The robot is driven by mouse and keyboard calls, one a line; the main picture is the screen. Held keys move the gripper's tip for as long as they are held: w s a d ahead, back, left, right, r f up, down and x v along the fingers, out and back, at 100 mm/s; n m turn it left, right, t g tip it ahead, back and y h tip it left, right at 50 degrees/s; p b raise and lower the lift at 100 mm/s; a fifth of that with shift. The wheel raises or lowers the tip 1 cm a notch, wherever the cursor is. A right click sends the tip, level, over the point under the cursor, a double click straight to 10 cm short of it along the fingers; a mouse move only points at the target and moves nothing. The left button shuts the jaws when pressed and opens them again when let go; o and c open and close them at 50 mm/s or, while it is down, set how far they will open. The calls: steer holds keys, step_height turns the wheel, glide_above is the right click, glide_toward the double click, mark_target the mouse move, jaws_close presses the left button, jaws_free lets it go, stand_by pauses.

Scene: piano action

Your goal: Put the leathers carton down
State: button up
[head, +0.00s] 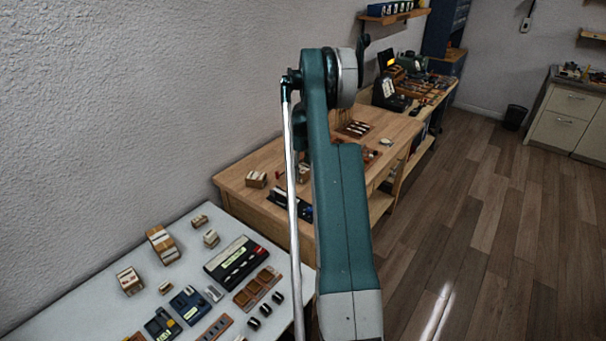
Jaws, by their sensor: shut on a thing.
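My teal arm rises through the middle of the head view, and its gripper end does not show. The carton it may hold is hidden too. Several small brown and white cartons stand on the white table at the lower left: a larger one (162,243), one at the left (130,281), and smaller ones (211,239) and (200,221). Another carton (257,179) stands on the wooden bench. I cannot read any label, so I cannot tell which is the leathers carton.
The white table (75,300) also holds a black device (236,262), a brown compartment tray (258,287) and blue devices (190,304). Its left part is bare. The wooden bench (235,180) stands behind, with trays and tools. A black bin (514,117) stands on the open floor.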

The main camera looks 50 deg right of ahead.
mark_target(303, 168)
steer(key=shift+f, duration=1)
steer(key=shift+f, duration=0.2)
steer(key=o, duration=0.9)
steer(key=shift+r, duration=0.15)
step_height(303, 168, up, 12)
steer(key=shift+r, duration=0.1)
